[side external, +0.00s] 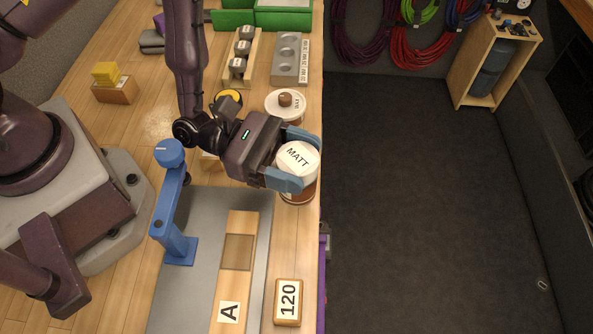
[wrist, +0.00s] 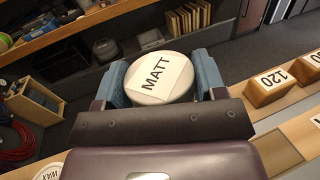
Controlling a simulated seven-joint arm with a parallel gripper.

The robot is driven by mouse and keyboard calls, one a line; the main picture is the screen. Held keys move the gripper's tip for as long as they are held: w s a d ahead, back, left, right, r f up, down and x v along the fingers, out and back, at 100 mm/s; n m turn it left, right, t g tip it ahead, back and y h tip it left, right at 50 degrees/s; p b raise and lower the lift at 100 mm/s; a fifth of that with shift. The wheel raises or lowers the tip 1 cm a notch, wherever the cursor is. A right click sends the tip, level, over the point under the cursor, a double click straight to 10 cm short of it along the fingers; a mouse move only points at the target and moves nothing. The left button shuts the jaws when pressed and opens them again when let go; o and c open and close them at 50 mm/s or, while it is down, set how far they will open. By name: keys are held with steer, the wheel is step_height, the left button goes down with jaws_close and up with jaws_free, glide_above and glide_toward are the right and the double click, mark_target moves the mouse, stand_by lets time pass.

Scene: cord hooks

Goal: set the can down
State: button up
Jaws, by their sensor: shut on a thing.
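The can has a white lid labelled MATT (side external: 297,159) and a brown lower body. It is near the right edge of the bench in the side external view. My gripper (side external: 292,168) is shut on the can, with one blue finger on each side of it. In the wrist view the MATT lid (wrist: 160,78) sits upright-facing between the two blue fingers (wrist: 161,80). The can's base is near the bench edge, and I cannot tell whether it touches the bench.
A second can labelled WAX (side external: 285,105) stands just behind. A wooden block marked 120 (side external: 288,301) and a board marked A (side external: 229,310) lie in front, beside a blue post (side external: 172,210). The bench drops to dark floor (side external: 420,210) on the right.

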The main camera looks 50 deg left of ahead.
steer(key=shift+f, duration=1.7)
steer(key=shift+f, duration=0.1)
steer(key=shift+f, duration=0.5)
steer(key=o, duration=1.1)
